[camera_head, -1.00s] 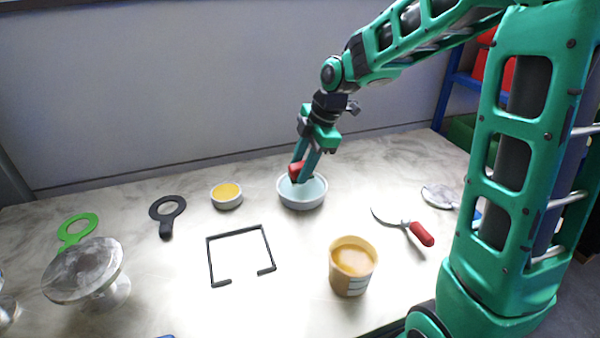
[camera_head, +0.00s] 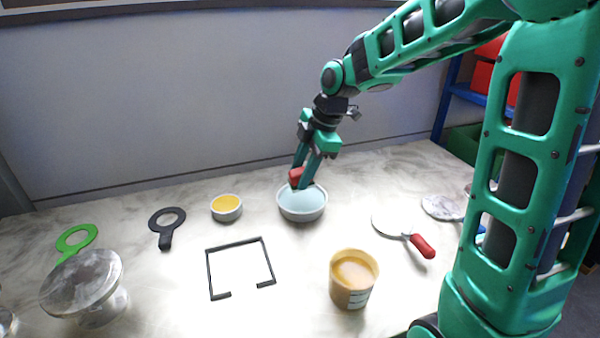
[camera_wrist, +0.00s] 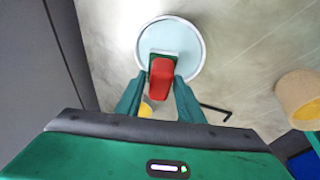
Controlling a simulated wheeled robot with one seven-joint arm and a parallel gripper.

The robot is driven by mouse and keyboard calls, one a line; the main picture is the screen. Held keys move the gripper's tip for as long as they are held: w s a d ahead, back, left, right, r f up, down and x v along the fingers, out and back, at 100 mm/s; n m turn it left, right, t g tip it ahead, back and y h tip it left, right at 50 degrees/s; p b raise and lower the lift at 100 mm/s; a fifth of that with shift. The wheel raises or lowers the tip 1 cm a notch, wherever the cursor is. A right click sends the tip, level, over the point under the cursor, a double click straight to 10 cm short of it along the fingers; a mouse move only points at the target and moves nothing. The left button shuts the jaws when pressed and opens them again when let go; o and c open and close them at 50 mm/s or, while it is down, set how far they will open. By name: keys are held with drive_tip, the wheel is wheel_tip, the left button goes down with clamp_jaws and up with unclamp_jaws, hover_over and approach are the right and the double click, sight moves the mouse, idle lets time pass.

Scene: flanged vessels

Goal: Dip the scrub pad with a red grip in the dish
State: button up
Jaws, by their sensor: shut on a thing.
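The scrub pad's red grip (camera_head: 296,177) is between the fingers of my gripper (camera_head: 303,178), which is shut on it. In the wrist view the red grip (camera_wrist: 161,78) sits between the two green fingertips (camera_wrist: 160,92), with a dark green edge of the pad showing around its far end. The dish (camera_head: 302,212) is a pale round bowl with a light blue inside. The pad is over the dish's back left part in the head view. The dish (camera_wrist: 192,62) also lies behind the pad in the wrist view. I cannot tell whether the pad touches the dish's contents.
A small bowl with yellow contents (camera_head: 226,208) stands left of the dish. A black ring tool (camera_head: 166,238), a green one (camera_head: 72,243) and a glass stand (camera_head: 82,285) are left.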

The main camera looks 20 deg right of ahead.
sight(297, 168)
drive_tip(key=shift+r, duration=0.1)
drive_tip(key=shift+r, duration=1.95)
